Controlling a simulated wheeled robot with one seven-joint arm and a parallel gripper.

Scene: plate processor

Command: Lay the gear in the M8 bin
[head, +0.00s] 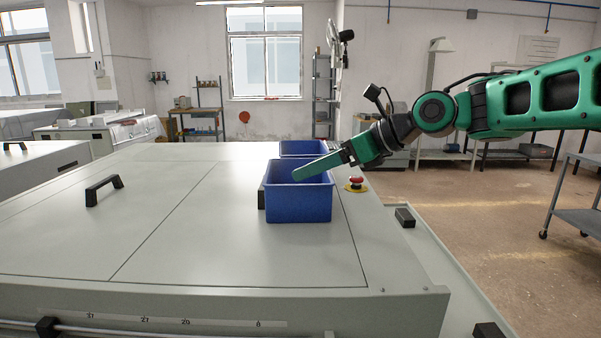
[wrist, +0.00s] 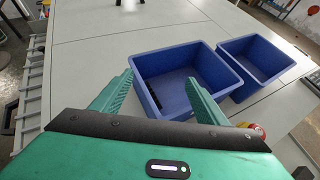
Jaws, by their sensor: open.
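Two blue bins sit on the pale machine top: a near bin (head: 298,205) and a far bin (head: 303,148) behind it. In the wrist view, the near bin (wrist: 150,92) is just ahead of my fingers and the far bin (wrist: 235,75) is to its right. No M8 label is readable on either. My gripper (head: 297,176) reaches in from the right, its fingertips over the near bin. The wrist view shows its green fingers (wrist: 160,78) apart with nothing between them. A small dark patch shows low inside the near bin; I cannot tell whether it is the gear.
A red and yellow stop button (head: 356,183) stands right of the near bin. A black handle (head: 104,190) rises from the machine top (head: 210,220) at left. The top is otherwise mostly clear. A grey cart (head: 580,215) stands at the far right.

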